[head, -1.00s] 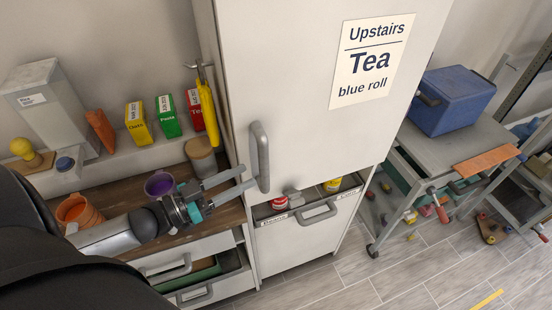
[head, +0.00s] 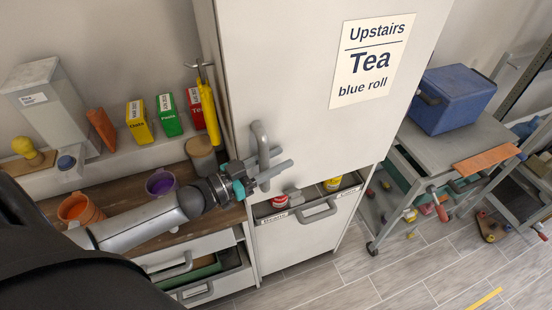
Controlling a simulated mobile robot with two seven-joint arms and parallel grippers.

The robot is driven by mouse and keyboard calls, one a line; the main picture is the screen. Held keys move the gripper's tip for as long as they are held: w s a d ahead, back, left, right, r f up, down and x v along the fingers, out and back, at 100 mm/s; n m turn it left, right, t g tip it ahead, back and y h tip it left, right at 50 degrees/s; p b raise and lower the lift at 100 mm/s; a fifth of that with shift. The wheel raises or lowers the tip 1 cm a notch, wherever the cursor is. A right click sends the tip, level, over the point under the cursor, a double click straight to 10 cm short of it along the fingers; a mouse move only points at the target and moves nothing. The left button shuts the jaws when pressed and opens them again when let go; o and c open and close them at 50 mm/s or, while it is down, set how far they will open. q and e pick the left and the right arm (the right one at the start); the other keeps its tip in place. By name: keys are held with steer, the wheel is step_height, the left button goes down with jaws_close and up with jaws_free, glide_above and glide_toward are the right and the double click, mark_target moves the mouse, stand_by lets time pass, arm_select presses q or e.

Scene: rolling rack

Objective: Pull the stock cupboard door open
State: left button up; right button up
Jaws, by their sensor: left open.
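The stock cupboard door (head: 300,100) is a tall pale grey panel with a sign (head: 371,60) reading "Upstairs Tea blue roll". It looks shut. Its grey vertical handle (head: 261,142) is near the left edge. My left gripper (head: 279,162) is open at the lower part of the handle, its two fingers pointing right. The fingers appear to lie on either side of the handle, but I cannot tell whether they touch it. The handle's lower end is partly hidden by the gripper. My right gripper is not in view.
Below the door is a partly open bin drawer (head: 318,217) with tins. Left is a wooden counter (head: 115,205) with a purple cup (head: 161,183) and orange pots (head: 80,210). Right stands a trolley (head: 450,150) with a blue box (head: 452,100). Floor (head: 400,270) in front is clear.

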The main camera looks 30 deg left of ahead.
arm_select(q)
jaws_close()
stand_by(1.4)
